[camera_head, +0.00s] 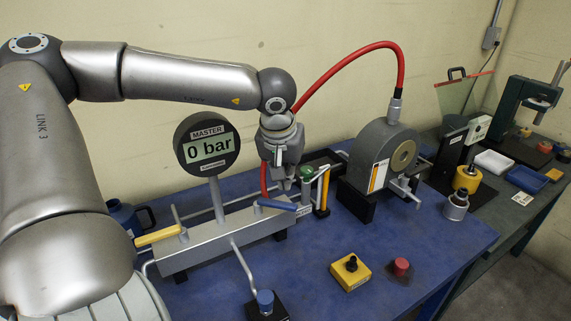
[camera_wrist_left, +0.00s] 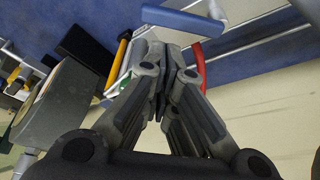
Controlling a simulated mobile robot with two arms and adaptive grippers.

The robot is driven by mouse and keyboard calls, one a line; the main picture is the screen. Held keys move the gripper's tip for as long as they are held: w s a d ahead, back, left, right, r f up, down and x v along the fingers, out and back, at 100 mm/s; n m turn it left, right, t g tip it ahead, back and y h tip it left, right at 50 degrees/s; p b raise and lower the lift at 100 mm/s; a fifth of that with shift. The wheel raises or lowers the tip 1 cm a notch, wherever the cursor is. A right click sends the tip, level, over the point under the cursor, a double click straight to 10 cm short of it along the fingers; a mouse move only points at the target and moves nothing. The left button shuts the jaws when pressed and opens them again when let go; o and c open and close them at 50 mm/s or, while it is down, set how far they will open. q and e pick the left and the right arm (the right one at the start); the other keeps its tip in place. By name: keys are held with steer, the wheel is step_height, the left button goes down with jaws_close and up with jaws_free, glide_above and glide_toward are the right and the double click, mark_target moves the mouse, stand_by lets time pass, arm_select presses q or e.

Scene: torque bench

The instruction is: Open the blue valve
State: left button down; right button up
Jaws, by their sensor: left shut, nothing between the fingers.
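The blue valve handle (camera_head: 276,204) is a flat lever on top of the silver manifold (camera_head: 205,243), near its right end. It lies at a slight angle to the manifold's length. My left gripper (camera_head: 283,184) points down just above and behind the blue handle. Its fingers are shut with nothing between them. In the left wrist view the blue handle (camera_wrist_left: 185,21) lies just beyond the shut fingertips (camera_wrist_left: 163,60); a gap or contact cannot be told. My right gripper is not in view.
A yellow handle (camera_head: 158,236) is at the manifold's left end. A green knob (camera_head: 307,172) and a yellow-black post (camera_head: 323,191) stand close right of the gripper. A red hose (camera_head: 356,55) arches behind. A yellow button box (camera_head: 350,272) and red button (camera_head: 401,267) sit in front.

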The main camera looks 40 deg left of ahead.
arm_select(q)
steer(key=x, duration=0.5)
steer(key=shift+w+a+p, duration=0.1)
steer(key=shift+a+p, duration=0.05)
steer(key=shift+p, duration=0.15)
steer(key=shift+f, duration=0.2)
steer(key=shift+w+f, duration=0.1)
steer(key=shift+f, duration=0.15)
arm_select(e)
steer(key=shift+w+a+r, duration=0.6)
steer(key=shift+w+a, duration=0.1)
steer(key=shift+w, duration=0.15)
arm_select(q)
steer(key=shift+p, duration=0.3)
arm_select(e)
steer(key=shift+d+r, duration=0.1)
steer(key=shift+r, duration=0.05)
